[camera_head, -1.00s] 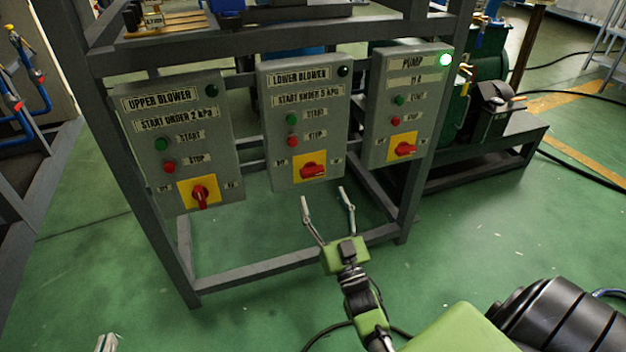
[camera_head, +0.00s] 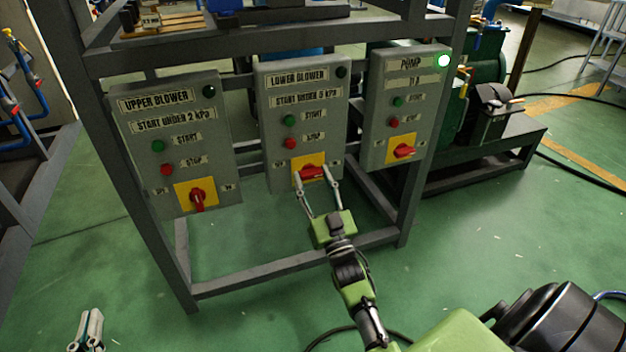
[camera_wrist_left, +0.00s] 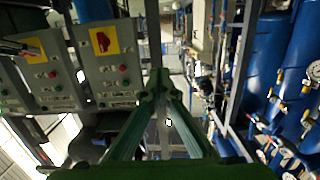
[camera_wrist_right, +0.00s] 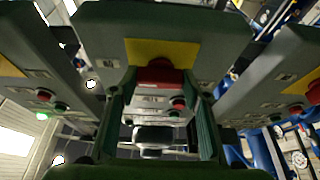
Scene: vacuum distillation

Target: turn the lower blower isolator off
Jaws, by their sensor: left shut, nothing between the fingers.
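The lower blower box (camera_head: 305,120) is the middle of three grey boxes on the frame. Its red isolator handle (camera_head: 312,172) sits on a yellow plate near its bottom edge and lies roughly sideways. My right gripper (camera_head: 317,176) is open, its fingertips on either side of the handle. In the right wrist view the red handle (camera_wrist_right: 159,72) shows between the two fingers; I cannot tell whether they touch it. My left gripper (camera_head: 90,318) is shut and empty at the lower left, well away from the boxes.
The upper blower box (camera_head: 175,135), its red handle upright, hangs left. The pump box (camera_head: 405,105) hangs right, with a lit green lamp (camera_head: 443,60). The grey frame's lower bar (camera_head: 240,272) runs below the boxes. Green floor in front is open.

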